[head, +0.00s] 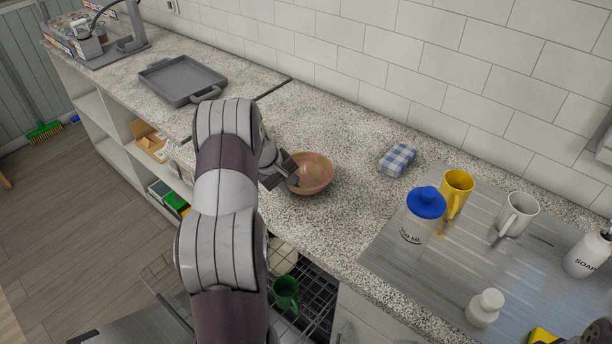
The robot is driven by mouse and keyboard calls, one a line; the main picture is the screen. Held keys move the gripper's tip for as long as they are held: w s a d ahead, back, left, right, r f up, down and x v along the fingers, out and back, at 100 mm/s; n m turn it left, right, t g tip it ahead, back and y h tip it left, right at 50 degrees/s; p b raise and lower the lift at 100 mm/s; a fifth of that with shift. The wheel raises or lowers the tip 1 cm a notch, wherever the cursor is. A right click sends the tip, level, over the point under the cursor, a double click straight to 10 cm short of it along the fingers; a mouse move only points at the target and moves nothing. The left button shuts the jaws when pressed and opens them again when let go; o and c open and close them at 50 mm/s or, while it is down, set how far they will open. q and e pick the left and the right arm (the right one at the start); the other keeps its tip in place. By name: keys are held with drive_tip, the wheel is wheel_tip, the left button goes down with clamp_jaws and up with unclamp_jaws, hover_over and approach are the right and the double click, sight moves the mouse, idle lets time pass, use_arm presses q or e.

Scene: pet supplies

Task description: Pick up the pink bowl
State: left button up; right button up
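The pink bowl (318,178), with greenish patches inside, stands upright on the speckled counter in the middle of the head view. My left gripper (287,172) is at the bowl's left rim, with its fingertips overlapping the rim in the picture. The small dark fingers are partly hidden against the bowl and wrist, so I cannot tell whether they are open or closed on the rim. My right gripper cannot be made out.
A grey tray (182,79) lies at the back left. A blue checked cloth (397,160) lies right of the bowl. A blue-lidded bottle (419,219), yellow mug (456,187) and white mug (515,213) stand further right. An open dishwasher rack with a green mug (286,293) is below the counter.

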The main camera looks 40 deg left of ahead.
use_arm(q)
drive_tip(key=shift+d, duration=0.15)
clamp_jaws()
drive_tip(key=shift+r, duration=0.1)
